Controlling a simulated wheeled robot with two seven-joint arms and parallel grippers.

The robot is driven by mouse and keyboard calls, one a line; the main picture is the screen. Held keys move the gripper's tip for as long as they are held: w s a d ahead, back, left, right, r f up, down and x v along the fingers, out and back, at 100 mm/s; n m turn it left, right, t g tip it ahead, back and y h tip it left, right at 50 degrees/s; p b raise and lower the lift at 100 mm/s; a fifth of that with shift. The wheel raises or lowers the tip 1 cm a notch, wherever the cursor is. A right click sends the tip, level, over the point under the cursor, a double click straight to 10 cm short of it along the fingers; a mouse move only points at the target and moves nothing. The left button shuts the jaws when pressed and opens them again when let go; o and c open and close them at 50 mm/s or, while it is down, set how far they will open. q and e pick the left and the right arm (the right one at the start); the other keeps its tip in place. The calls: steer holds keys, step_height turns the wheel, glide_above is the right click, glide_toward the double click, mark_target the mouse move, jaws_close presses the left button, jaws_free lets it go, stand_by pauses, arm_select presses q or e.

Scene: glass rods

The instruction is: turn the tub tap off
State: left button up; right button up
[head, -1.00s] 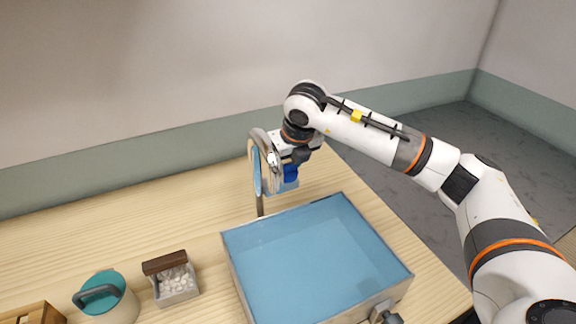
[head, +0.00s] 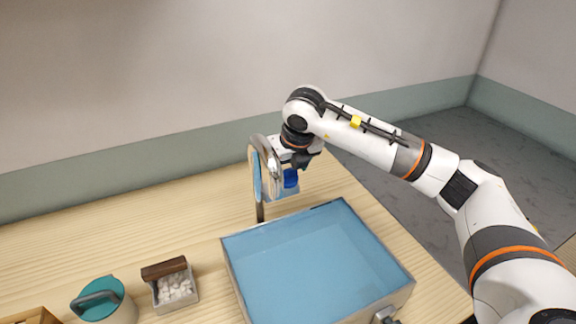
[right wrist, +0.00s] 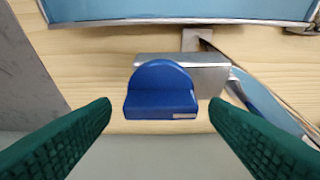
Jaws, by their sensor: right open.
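The tub (head: 236,268) is a grey-rimmed basin with a flat blue inside, on the wooden table. The tap stands at its far side on a thin post (head: 260,212). It has a blue handle (head: 290,178), which also shows in the right wrist view (right wrist: 160,92) in front of a grey metal block (right wrist: 200,78). My right gripper (right wrist: 160,104) is open, one green finger on each side of the handle, with a gap on both sides. In the head view its fingers are mostly hidden at the tap. My left gripper is out of view.
A teal-lidded pot (head: 104,306) and a small grey box of white pebbles with a brown bar (head: 165,269) stand left of the tub. A wooden box (head: 28,314) is at the lower left corner. The table behind the pot is clear.

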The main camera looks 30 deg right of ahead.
steer(key=shift+s+r, duration=0.2)
steer(key=shift+r, duration=0.25)
steer(key=b+v, duration=0.2)
steer(key=v, duration=0.9)
steer(key=shift+r, duration=0.15)
